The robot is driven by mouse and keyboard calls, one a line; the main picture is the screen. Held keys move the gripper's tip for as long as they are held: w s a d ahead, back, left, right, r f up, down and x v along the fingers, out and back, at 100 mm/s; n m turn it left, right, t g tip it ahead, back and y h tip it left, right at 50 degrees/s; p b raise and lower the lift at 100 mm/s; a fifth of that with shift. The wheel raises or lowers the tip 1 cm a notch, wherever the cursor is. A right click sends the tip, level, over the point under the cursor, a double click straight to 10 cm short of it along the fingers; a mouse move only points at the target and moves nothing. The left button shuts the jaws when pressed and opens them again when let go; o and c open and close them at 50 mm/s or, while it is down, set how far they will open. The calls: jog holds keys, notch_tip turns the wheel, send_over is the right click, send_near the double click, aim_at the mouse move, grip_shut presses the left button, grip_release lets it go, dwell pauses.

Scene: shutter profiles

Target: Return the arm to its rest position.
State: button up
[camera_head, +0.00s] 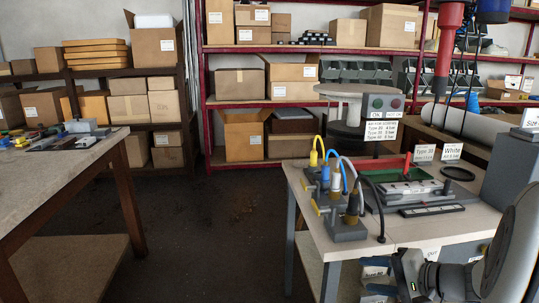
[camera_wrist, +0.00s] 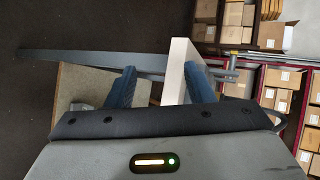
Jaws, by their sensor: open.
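My gripper (camera_wrist: 161,82) shows in the wrist view with its two blue fingers apart. I see nothing gripped between them. The pale edge of a worktop (camera_wrist: 180,70) shows behind the fingers, close to the right one; I cannot tell how far away it is. In the head view, part of my arm (camera_head: 512,258) shows at the lower right, low beside the right worktable (camera_head: 415,232).
The right worktable holds a fixture with coloured hoses (camera_head: 345,225), a green-and-red tray (camera_head: 408,188) and a grey box (camera_head: 511,170). Another table (camera_head: 60,185) stands at left. Red shelves (camera_head: 300,103) with cartons stand behind. The floor (camera_head: 215,235) between the tables is clear.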

jog(key=s+a+r+n+g+h+p, duration=0.2)
jog(key=s+a+r+n+h+p, duration=0.1)
jog(key=r+p, duration=0.4)
jog(key=s+a+r+n+g+h+p, duration=0.2)
jog(key=s+a+r+n+h+p, duration=0.1)
jog(key=s+r+p, duration=0.2)
jog(key=s+a+r+n+g+h+p, duration=0.2)
jog(key=s+a+r+n+p, duration=0.1)
jog(key=r+p, duration=0.6)
jog(key=shift+s+a+r+n+h, duration=0.2)
jog(key=shift+s+a+n+h, duration=0.2)
jog(key=shift+a, duration=0.1)
